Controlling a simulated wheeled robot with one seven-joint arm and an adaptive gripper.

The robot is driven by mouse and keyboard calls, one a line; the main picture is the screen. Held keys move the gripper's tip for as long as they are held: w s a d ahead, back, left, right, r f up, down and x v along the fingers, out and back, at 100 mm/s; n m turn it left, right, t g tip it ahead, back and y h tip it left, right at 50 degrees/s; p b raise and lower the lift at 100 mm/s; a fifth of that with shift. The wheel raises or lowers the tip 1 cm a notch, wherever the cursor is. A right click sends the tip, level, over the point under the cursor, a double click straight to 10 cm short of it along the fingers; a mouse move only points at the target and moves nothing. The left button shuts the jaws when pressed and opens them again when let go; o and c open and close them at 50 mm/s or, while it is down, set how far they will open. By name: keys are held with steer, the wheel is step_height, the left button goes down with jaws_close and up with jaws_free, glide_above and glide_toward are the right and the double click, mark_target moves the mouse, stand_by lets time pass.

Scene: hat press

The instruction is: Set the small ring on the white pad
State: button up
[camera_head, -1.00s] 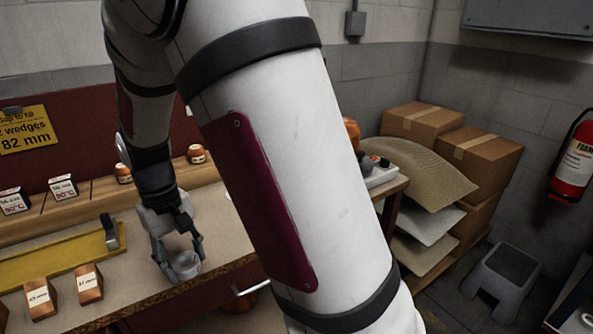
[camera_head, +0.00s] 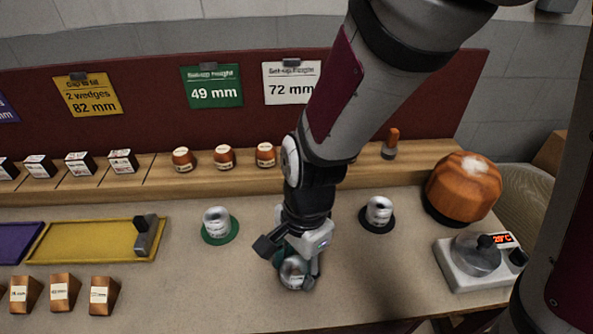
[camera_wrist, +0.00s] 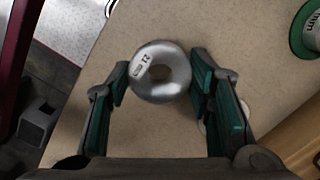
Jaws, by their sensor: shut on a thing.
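The small silver ring (camera_wrist: 160,72) carries a white label reading about 21 mm and sits between my two fingers in the wrist view. My gripper (camera_wrist: 158,82) is shut on it. In the head view my gripper (camera_head: 292,272) points down over the front part of the bench with the ring (camera_head: 293,270) at its fingertips. I cannot tell whether the ring touches the bench. A sliver of a white round edge, perhaps the white pad (camera_wrist: 203,127), shows beside my right finger in the wrist view. The rest of it is hidden; my arm hides it in the head view.
A green pad (camera_head: 234,232) left of my gripper and a black pad (camera_head: 363,224) to its right each bear silver rings. A yellow tray (camera_head: 75,246), wedges (camera_head: 65,292), a heater (camera_head: 478,262) and an orange domed block (camera_head: 463,188) stand around.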

steer(key=shift+s+a+r, duration=0.1)
steer(key=w, duration=0.5)
steer(key=w+d+f+b, duration=0.1)
steer(key=w, duration=0.4)
steer(key=w+d, duration=0.1)
steer(key=w, duration=0.4)
steer(key=shift+w+d+f+b, duration=0.2)
steer(key=shift+w+f+b, duration=0.05)
steer(key=shift+f+b, duration=0.4)
steer(key=shift+f, duration=1.4)
steer(key=shift+f, duration=0.15)
steer(key=o, duration=1.2)
steer(key=shift+o, duration=0.2)
step_height(320, 180, up, 12)
steer(key=d+p, duration=0.1)
steer(key=shift+w+p, duration=0.35)
steer(key=shift+w, duration=0.1)
